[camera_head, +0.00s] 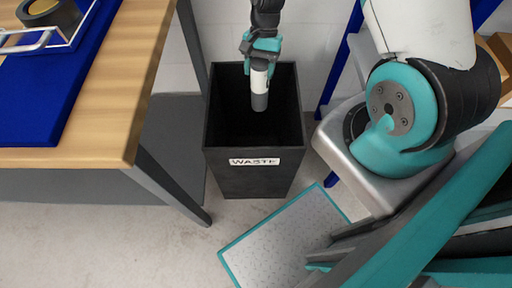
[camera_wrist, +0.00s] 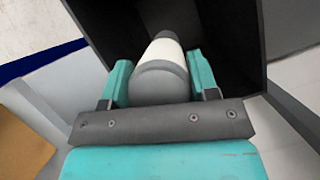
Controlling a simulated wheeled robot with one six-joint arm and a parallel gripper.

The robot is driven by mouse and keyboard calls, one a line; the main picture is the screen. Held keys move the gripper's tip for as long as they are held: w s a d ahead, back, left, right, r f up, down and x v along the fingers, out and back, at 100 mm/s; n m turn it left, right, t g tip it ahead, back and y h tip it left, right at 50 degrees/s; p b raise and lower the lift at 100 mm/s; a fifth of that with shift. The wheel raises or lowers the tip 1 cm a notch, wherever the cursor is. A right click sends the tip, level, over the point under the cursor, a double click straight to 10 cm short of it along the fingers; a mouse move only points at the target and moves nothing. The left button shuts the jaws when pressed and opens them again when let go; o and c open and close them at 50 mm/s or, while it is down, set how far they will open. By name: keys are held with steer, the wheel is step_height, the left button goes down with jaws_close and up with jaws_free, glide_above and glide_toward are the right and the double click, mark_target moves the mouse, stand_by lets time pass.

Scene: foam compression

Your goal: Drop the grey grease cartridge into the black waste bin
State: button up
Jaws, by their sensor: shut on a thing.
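The grease cartridge (camera_head: 260,90) is a grey cylinder with a white band. My gripper (camera_head: 262,62) is shut on it and holds it roughly upright over the open mouth of the black waste bin (camera_head: 242,180), which bears a WASTE label. In the wrist view the cartridge (camera_wrist: 163,70) sits between the two teal fingers (camera_wrist: 160,78), with the bin's dark inside (camera_wrist: 215,35) beyond it. How far the cartridge's lower end is below the rim I cannot tell.
A wooden-topped table (camera_head: 130,90) with a blue mat (camera_head: 40,100) stands left of the bin. A wire-handled tray (camera_head: 75,30) holding a round tape-like roll (camera_head: 45,12) rests on it. Blue shelf posts (camera_head: 338,65) stand to the right.

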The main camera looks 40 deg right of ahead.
steer(key=shift+f+b, duration=2.85)
steer(key=shift+f, duration=0.2)
steer(key=shift+r, duration=0.1)
steer(key=o, duration=1.2)
steer(key=p+v, duration=0.2)
steer(key=v, duration=1.5)
steer(key=shift+w+r, duration=0.15)
